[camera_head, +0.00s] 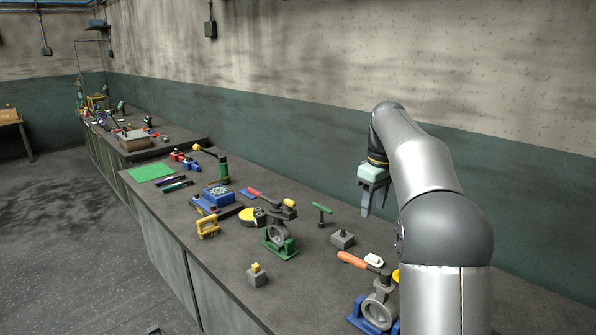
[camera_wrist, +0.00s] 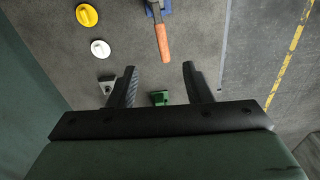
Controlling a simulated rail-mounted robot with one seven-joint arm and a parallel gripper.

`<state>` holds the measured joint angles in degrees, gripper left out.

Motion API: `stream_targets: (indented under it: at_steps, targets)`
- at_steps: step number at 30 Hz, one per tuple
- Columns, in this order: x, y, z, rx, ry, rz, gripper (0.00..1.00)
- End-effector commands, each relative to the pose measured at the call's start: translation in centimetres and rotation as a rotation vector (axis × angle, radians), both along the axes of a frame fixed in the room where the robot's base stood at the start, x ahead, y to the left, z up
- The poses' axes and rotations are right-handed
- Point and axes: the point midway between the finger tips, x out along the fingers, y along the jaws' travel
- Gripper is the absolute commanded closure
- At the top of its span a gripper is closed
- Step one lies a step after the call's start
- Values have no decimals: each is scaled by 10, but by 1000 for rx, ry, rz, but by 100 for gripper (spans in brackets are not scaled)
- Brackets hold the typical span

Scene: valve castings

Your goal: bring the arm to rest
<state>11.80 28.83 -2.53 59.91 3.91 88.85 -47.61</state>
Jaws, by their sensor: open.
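My gripper (camera_head: 374,208) hangs from my arm above the right part of the bench, pointing down. Its jaws are apart with nothing between them, and the wrist view also shows the two separated fingers (camera_wrist: 159,68). In the head view a grey valve casting (camera_head: 381,309) on a blue base stands nearest, partly behind my arm. Its orange handle (camera_head: 353,260) also shows in the wrist view (camera_wrist: 162,42), beyond the fingertips. Another grey casting (camera_head: 278,234) on a green base stands further left. My gripper appears clear of both.
A grey block (camera_head: 342,239) and a green T-handle (camera_head: 321,211) stand near my gripper. A small block with a yellow top (camera_head: 257,276) sits near the front edge. Tools and a green mat (camera_head: 151,172) lie further left. The wall (camera_head: 330,120) runs behind the bench.

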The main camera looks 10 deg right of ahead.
Motion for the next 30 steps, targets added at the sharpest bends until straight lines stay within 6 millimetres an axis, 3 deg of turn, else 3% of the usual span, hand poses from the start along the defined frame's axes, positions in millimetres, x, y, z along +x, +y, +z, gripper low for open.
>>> stream_targets:
  at_steps: [5,8,15,21,25,30]
  targets:
    - [-48,31,-1,4,-5,-102,55]
    - [-95,56,-12,6,-10,-195,55]
    - [-226,102,-71,9,-20,-412,55]
    - [-316,120,-128,11,-29,-543,55]
    - [-345,124,-149,12,-32,-586,55]
    - [-353,125,-156,12,-30,-600,55]
